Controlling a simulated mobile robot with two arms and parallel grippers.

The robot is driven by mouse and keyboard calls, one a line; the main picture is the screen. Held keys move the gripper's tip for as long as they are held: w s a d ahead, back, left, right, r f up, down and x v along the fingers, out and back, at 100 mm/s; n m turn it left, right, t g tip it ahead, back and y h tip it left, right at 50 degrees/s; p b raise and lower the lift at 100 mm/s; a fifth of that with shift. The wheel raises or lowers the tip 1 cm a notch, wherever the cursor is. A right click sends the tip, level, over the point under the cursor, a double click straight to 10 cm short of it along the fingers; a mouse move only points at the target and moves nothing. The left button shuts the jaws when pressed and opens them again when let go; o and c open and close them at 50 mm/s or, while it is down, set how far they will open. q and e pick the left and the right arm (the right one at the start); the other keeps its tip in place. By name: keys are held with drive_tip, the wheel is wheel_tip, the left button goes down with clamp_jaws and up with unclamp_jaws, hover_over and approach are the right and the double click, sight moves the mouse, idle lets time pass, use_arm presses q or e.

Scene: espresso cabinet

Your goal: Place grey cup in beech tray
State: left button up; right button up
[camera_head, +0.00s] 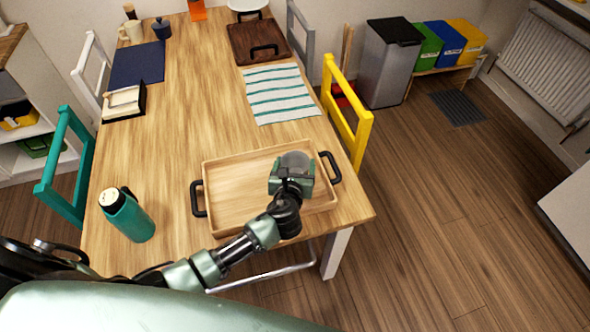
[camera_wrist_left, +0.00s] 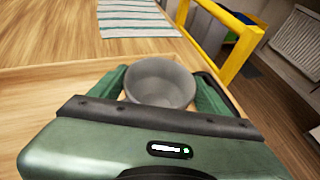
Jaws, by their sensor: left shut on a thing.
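The beech tray (camera_head: 232,203) lies near the front right of the wooden table, with a black handle at each end. My left gripper (camera_head: 294,168) is over the right part of the tray, shut on the grey cup (camera_head: 295,160). In the left wrist view the grey cup (camera_wrist_left: 160,82) stands upright between the two green fingers of the gripper (camera_wrist_left: 160,92). The cup's base is hidden, so I cannot tell whether it touches the tray floor. My right gripper is not in view.
A teal bottle (camera_head: 127,214) stands left of the tray. A striped cloth (camera_head: 282,93) lies behind it, and a yellow chair (camera_head: 347,115) is close at the right edge. The tray's left part is empty. The table middle (camera_head: 190,120) is clear.

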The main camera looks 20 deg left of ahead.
use_arm(q)
drive_tip(key=shift+f, duration=1.05)
drive_tip(key=shift+f, duration=0.1)
drive_tip(key=o, duration=1.5)
drive_tip(key=shift+f, duration=0.1)
drive_tip(key=shift+o, duration=0.2)
drive_tip(key=shift+s+r, duration=0.2)
drive_tip(key=shift+r, duration=0.05)
drive_tip(key=v, duration=1.1)
drive_tip(key=shift+s+r, duration=0.2)
drive_tip(key=shift+s, duration=0.05)
drive_tip(key=shift+d, duration=0.15)
